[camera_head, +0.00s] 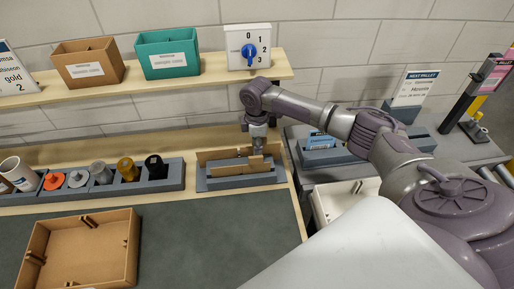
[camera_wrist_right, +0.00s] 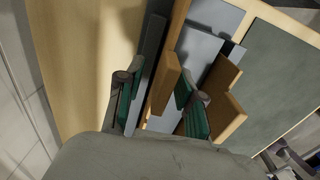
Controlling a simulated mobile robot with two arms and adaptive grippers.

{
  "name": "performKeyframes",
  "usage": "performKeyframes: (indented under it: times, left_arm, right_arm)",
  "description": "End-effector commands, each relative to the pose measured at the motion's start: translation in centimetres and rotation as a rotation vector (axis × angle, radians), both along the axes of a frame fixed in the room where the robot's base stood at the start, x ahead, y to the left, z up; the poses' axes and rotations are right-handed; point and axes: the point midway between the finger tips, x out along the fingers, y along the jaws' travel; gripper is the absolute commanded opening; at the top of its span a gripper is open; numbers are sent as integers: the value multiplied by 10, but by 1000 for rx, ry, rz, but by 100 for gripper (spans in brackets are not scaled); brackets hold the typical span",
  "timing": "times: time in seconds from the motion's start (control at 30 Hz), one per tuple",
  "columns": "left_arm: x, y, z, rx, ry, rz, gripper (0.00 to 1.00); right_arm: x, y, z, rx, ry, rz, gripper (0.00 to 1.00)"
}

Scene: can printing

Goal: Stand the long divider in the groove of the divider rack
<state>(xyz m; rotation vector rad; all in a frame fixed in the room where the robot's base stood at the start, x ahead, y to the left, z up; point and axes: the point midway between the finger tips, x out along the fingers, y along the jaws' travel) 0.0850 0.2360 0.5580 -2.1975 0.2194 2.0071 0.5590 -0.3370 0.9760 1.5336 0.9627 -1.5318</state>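The grey divider rack (camera_head: 240,183) sits on the wooden bench strip right of centre in the head view. Brown divider boards (camera_head: 222,169) stand in it, a longer one at the back and a shorter, notched one in front. My right gripper (camera_head: 258,146) points down over the rack's right part. In the right wrist view its two green-padded fingers (camera_wrist_right: 158,102) are apart, with the edge of the long brown divider (camera_wrist_right: 167,78) between them. The shorter divider (camera_wrist_right: 222,80) lies beyond the right finger. Whether a pad touches the long divider is unclear. My left gripper is out of view.
A brown open tray (camera_head: 80,252) lies on the dark mat at front left. A grey holder with several small items (camera_head: 128,170) stands left of the rack. A shelf (camera_head: 150,82) runs above with two bins and a dial (camera_head: 249,50). A white bin (camera_head: 338,200) is at right.

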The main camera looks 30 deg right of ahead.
Motion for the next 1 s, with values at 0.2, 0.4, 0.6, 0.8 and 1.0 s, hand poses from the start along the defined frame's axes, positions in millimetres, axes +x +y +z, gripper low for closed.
performKeyframes:
  times: [0.2,0.4,0.6,0.8,1.0]
  left_arm:
    - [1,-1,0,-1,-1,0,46]
    - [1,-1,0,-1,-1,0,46]
    - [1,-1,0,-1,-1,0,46]
    - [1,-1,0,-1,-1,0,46]
    - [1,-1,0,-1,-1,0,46]
  right_arm:
    - [0,-1,48,-2,-5,1,37]
    - [0,-1,85,-1,-3,1,37]
    - [0,-1,101,-1,0,-1,37]
    - [0,-1,103,-1,0,0,37]
    - [0,-1,103,-1,0,0,37]
